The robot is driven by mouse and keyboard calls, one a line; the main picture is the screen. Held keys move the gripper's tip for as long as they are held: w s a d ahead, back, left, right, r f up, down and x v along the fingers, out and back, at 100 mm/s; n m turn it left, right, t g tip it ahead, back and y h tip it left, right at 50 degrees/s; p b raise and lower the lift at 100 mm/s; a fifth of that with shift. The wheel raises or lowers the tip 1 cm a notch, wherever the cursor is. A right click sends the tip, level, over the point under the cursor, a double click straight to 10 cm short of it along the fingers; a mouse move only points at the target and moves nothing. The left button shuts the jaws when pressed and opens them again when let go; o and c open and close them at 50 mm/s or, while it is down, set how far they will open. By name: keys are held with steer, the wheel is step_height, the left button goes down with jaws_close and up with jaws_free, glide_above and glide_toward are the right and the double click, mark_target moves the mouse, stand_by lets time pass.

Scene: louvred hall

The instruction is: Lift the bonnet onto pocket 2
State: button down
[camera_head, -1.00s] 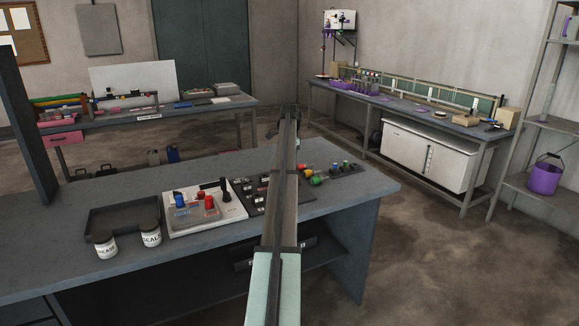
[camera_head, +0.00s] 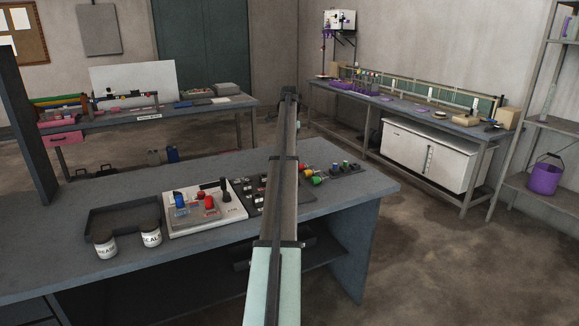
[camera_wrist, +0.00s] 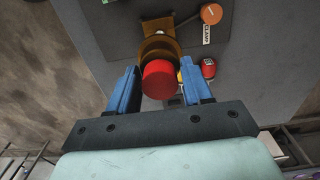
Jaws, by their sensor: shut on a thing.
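In the wrist view my gripper (camera_wrist: 158,68) has its two blue fingers on either side of a red round piece (camera_wrist: 159,79), which I take for the bonnet. It is shut on this piece. An amber ring-shaped part (camera_wrist: 161,47) shows just beyond it; I cannot tell whether they touch. In the head view my arm hides the gripper and the held piece. A dark panel with small white labels (camera_head: 254,188) lies on the near bench, partly behind my arm. Its label text is too small to read, so I cannot pick out pocket 2.
A white board (camera_head: 228,213) with red and blue pieces lies left of the panel. Two labelled jars (camera_head: 106,245) and a dark tray (camera_head: 94,217) stand farther left. Several coloured knobs (camera_head: 318,179) sit to the right. In the wrist view an orange disc (camera_wrist: 211,14) and red-topped piece (camera_wrist: 208,68) are close.

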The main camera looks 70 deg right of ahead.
steer(key=w+a+r+n, duration=0.1)
steer(key=w+a, duration=0.3)
steer(key=a, duration=0.3)
steer(key=w+a+r, duration=0.1)
steer(key=w+a, duration=0.3)
steer(key=a, duration=0.4)
steer(key=s+a+f+m, duration=0.1)
steer(key=a+f, duration=0.3)
steer(key=f, duration=0.4)
steer(key=shift+s+a, duration=0.25)
steer(key=shift+s, duration=0.05)
steer(key=shift+f, duration=0.45)
stand_by(0.9)
steer(key=shift+f, duration=0.5)
